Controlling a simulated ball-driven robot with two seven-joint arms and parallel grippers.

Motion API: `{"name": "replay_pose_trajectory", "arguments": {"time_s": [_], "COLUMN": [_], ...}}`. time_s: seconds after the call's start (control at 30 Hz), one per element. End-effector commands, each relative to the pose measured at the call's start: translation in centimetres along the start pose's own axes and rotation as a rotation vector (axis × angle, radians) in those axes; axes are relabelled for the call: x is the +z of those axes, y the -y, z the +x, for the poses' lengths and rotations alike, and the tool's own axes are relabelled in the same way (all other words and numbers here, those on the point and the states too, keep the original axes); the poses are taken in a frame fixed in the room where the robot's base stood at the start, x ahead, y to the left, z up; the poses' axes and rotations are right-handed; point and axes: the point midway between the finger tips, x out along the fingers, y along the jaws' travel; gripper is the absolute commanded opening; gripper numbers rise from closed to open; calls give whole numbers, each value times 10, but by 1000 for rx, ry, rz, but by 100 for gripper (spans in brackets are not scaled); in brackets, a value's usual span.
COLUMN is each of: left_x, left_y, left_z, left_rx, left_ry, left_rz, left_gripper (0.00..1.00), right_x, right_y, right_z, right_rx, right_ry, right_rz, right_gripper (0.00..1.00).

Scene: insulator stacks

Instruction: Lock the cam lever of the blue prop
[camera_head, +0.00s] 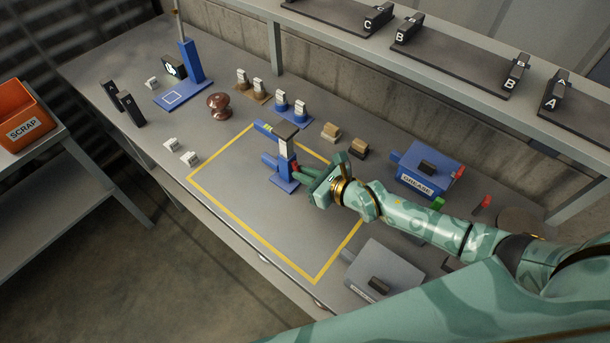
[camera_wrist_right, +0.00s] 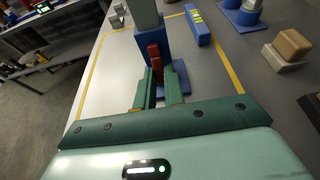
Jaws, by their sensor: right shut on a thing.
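My right gripper (camera_head: 303,175) reaches in from the right, low beside the post. In the right wrist view its green fingers (camera_wrist_right: 160,85) are shut on the red lever. The lever's pivot is not clearly visible. My left gripper is out of view.
A blue GREASE box (camera_head: 425,172) stands right of the prop and a grey box (camera_head: 383,270) nearer the front. Blue and tan blocks with white insulators (camera_head: 290,106) stand behind. The outlined area (camera_head: 270,225) in front of the prop is clear.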

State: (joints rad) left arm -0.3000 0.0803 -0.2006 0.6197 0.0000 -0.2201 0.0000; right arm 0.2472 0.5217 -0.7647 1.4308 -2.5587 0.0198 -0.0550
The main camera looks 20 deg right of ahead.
Motion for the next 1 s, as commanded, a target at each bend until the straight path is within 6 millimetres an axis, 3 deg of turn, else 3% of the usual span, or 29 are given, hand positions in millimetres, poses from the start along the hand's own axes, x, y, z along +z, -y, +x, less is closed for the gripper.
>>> {"name": "replay_pose_trajectory", "arguments": {"time_s": [0.4, 0.43, 0.5, 0.87, 1.0], "left_x": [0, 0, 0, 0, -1], "left_y": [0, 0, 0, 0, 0], "left_z": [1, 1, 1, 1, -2], "left_rx": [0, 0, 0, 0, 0], "left_ry": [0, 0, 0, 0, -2], "left_rz": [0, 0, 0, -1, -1], "left_gripper": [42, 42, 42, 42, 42], "right_x": [0, 0, 0, 0, 0], "right_y": [0, 0, 0, 0, 0], "right_z": [0, 0, 0, 0, -10], "right_rx": [1, 1, 1, 1, 0], "right_ry": [4, 4, 4, 4, 2], "right_rz": [0, 0, 0, 0, -1], "right_gripper": [0, 19, 33, 33, 33]}}
